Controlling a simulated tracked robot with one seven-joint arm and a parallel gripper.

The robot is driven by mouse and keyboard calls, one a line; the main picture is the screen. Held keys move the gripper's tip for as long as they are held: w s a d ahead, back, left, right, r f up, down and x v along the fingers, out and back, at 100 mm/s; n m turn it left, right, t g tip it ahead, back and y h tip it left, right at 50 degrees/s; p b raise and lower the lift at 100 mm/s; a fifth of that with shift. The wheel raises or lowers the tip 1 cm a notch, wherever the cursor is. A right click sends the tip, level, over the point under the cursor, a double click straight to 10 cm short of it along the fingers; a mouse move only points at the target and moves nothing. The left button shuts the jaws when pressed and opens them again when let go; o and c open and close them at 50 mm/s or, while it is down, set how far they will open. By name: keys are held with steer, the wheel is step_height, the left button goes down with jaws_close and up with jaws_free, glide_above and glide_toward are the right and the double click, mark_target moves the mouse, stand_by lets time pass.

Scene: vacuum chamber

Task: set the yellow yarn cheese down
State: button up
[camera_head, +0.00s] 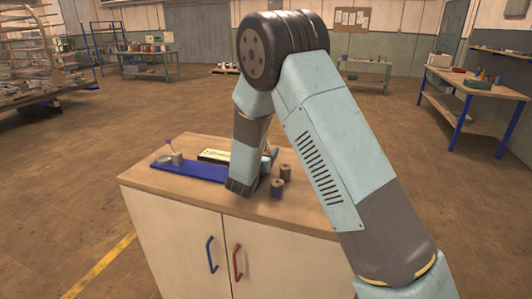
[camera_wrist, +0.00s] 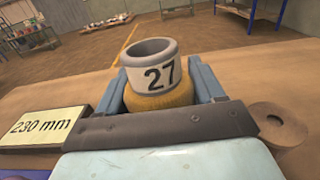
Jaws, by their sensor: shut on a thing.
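The yellow yarn cheese (camera_wrist: 158,97) is in the wrist view, between the two blue-grey fingers of my gripper (camera_wrist: 160,88). It looks upright, with a hollow grey tube on top, a pale band reading "27" and yellow yarn below. My gripper is shut on it. Its base is hidden behind the gripper, so I cannot tell whether it touches the wooden top. In the head view my gripper (camera_head: 240,187) is low over the front of the wooden cabinet top (camera_head: 150,182), and the cheese is hidden there.
Two brown spools (camera_head: 277,187) (camera_head: 285,172) stand just right of my gripper; one brown spool (camera_wrist: 281,124) shows in the wrist view. A "230 mm" block (camera_wrist: 42,127) lies to the left. A blue strip (camera_head: 197,169) lies on the top's left, with small items at its end.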

steer(key=o, duration=1.1)
steer(key=shift+s, duration=0.15)
steer(key=v, duration=1.1)
steer(key=shift+s+a, duration=0.15)
steer(key=shift+s, duration=0.25)
